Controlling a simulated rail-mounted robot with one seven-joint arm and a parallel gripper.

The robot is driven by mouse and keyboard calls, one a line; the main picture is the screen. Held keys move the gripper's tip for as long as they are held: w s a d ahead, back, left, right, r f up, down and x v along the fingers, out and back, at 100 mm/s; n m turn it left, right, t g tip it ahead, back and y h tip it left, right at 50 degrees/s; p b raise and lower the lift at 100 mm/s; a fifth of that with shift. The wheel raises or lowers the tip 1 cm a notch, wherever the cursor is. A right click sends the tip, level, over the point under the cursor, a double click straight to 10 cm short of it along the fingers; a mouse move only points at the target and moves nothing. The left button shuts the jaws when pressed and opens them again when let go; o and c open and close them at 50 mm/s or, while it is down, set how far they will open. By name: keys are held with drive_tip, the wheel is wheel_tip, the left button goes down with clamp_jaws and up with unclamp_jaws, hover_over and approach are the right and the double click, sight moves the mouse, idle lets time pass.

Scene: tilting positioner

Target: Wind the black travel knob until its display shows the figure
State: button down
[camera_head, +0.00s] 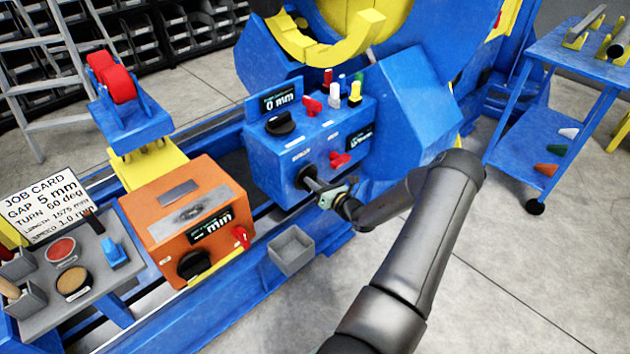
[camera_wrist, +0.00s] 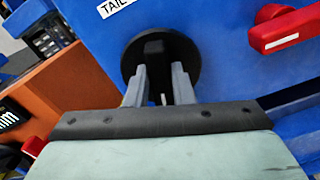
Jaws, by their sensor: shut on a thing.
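A round black knob (camera_head: 306,177) sits on the front face of the blue control box (camera_head: 268,160). My gripper (camera_head: 318,186) is shut on this knob. In the wrist view, my gripper's two grey fingers (camera_wrist: 160,88) press on both sides of the knob's raised grip, in front of its round black disc (camera_wrist: 188,52). A label beginning "TAIL" is partly visible beside it. A display (camera_head: 280,97) on top of the box reads 0 mm, with another black knob (camera_head: 280,122) below it. The job card (camera_head: 45,205) reads GAP 5 mm, TURN 60 deg.
A red lever (camera_wrist: 285,28) is right of the held knob. An orange box (camera_head: 170,235) with its own mm display (camera_head: 212,227) and black knob (camera_head: 194,264) stands left. A grey open bin (camera_head: 291,250) is below. Open floor lies right.

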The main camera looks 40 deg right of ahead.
drive_tip(key=shift+a+f, duration=0.3)
drive_tip(key=shift+a, duration=0.3)
idle(0.3)
drive_tip(key=c, duration=1.3)
unclamp_jaws()
drive_tip(key=shift+d+r, duration=0.1)
drive_tip(key=shift+r, duration=0.05)
drive_tip(key=s, duration=0.5)
drive_tip(key=s+d+p, duration=0.1)
drive_tip(key=s, duration=1.1)
drive_tip(key=shift+s+d, duration=0.2)
